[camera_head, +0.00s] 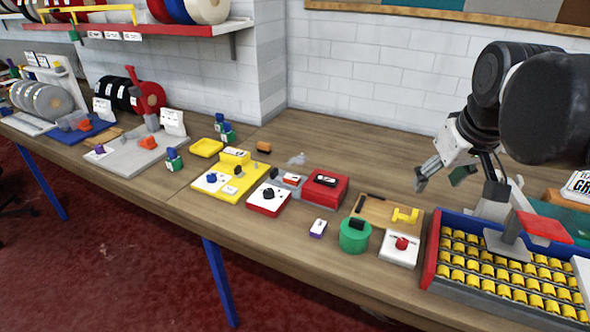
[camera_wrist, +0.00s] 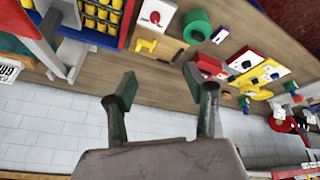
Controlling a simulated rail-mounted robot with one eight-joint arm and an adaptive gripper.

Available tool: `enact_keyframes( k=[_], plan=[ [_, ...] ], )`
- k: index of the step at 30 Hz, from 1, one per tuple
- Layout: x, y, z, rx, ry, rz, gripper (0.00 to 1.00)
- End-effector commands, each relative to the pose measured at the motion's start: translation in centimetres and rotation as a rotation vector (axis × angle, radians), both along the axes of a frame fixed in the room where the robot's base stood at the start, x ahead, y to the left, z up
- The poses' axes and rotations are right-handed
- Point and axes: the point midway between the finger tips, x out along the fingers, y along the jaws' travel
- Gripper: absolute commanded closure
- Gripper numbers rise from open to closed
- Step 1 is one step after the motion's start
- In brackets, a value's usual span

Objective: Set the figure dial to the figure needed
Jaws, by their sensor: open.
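Several dials stand on the bench, and I cannot tell which is the figure dial. A red box with a white face and black knob (camera_head: 268,197) is mid-bench; it also shows in the wrist view (camera_wrist: 243,61). A yellow board (camera_head: 231,192) to its left carries a white plate with a blue knob (camera_head: 212,178). A white box with a red knob (camera_head: 401,246) is at the right, also in the wrist view (camera_wrist: 154,14). The markings are too small to read. My gripper (camera_head: 443,174) is open and empty above the back right of the bench, apart from all dials; its fingers show in the wrist view (camera_wrist: 158,88).
A blue-and-red tray of yellow pieces (camera_head: 434,250) stands right. A green cylinder (camera_head: 354,238), a purple-and-white block (camera_head: 318,228) and a red box (camera_head: 325,187) lie between the dials. A grey reel station (camera_head: 130,158) is left.

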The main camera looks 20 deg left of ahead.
Motion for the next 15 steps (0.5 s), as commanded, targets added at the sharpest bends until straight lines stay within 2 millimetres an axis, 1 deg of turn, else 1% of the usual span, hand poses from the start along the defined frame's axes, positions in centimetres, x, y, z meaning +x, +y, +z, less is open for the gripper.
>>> enact_keyframes(
  k=[1,7,11,15],
  plan=[
    [1.4,1.3,0.4,-0.009,0.012,0.034,0.51],
    [5.8,6.2,1.0,-0.052,0.063,0.17,0.51],
    [8.4,9.8,0.9,-0.079,0.095,0.258,0.51],
    [10.9,13.9,0.3,-0.109,0.131,0.354,0.51]
  ],
)
